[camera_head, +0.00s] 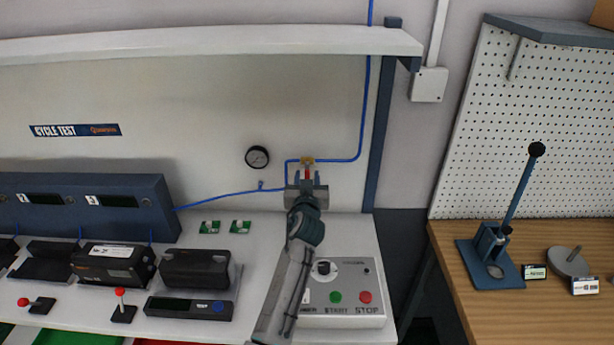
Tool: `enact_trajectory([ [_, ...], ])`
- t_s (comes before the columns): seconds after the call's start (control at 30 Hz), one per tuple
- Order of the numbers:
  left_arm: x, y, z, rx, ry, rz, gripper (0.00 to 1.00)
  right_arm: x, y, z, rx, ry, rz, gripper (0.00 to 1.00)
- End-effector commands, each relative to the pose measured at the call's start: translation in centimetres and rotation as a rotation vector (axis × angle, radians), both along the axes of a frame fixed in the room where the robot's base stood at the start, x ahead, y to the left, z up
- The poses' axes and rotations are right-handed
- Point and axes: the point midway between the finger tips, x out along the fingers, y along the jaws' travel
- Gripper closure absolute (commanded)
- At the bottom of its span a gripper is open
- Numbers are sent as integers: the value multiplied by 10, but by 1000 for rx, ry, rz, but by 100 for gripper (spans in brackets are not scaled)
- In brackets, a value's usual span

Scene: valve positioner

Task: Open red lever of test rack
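The red lever (307,174) is a small red piece below a brass-coloured valve (307,160) on the back wall of the test rack. Blue air tubing joins the valve on both sides. My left gripper (307,179) reaches up to the lever from below. Its two blue fingers stand apart, one on each side of the lever, with visible gaps. I cannot tell whether either finger touches it. The gripper body hides the lower part of the lever. My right gripper is out of view.
A control box (343,318) with green and red buttons sits under my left arm. A pressure gauge (257,157) is left of the valve. Black devices and small red-knobbed levers stand on the white bench at left. A lever press (490,255) stands on the wooden table at right.

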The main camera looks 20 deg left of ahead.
Motion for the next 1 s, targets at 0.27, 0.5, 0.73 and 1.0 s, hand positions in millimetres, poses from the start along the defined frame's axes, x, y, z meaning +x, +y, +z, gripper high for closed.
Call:
enact_trajectory([
  [0.27, 0, 0, 0, 0, 0, 0, 100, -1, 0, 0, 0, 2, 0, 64],
  [0.5, 0, 0, 0, 8, 2, 0, 100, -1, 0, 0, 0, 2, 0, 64],
  [0.73, -1, 3, 1, 79, 22, 0, 100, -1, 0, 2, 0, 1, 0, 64],
  [1.0, -3, 10, 4, 277, 79, 0, 100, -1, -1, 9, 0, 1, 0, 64],
])
